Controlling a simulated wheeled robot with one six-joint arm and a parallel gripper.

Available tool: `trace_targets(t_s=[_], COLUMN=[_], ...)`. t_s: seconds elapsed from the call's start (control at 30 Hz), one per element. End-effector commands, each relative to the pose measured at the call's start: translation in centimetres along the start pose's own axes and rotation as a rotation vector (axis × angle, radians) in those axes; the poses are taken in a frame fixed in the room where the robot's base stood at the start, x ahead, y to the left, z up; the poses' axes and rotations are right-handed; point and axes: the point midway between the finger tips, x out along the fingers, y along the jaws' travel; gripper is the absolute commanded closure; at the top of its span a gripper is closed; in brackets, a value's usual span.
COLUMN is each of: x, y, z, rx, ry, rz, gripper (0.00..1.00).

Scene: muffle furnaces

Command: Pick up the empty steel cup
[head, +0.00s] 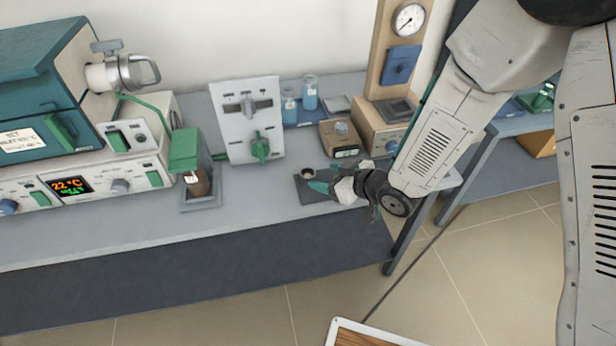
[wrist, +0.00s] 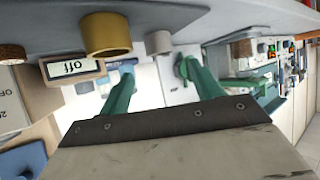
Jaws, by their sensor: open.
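A small grey cup (wrist: 158,42), which looks like the steel cup, shows in the wrist view between and beyond my fingertips, apart from them. In the head view a small cup with a dark inside (head: 307,173) stands on a dark mat (head: 312,195) near the bench's front edge, just left of my fingers. I take it to be the same cup; its contents cannot be made out. My gripper (head: 322,181) is open, with green fingers, and also shows in the wrist view (wrist: 158,72). Nothing is held between the fingers.
A yellow cup (wrist: 107,35) is beside the grey one in the wrist view. A small scale (head: 340,140) is behind my gripper. A grey panel with a green knob (head: 247,120) stands at back left. The furnace (head: 45,95) is far left. Bare bench top (head: 130,222) lies in front.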

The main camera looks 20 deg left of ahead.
Motion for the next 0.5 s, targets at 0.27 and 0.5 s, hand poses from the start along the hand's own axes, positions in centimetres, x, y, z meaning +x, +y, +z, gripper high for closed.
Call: trace_targets(t_s=[0.27, 0.5], x=[3.5, 6.5], y=[-0.1, -0.1], z=[0.2, 0.2], rx=[0.000, 0.000], ry=[-0.002, -0.002], rz=[0.000, 0.002], gripper=[0.36, 0.36])
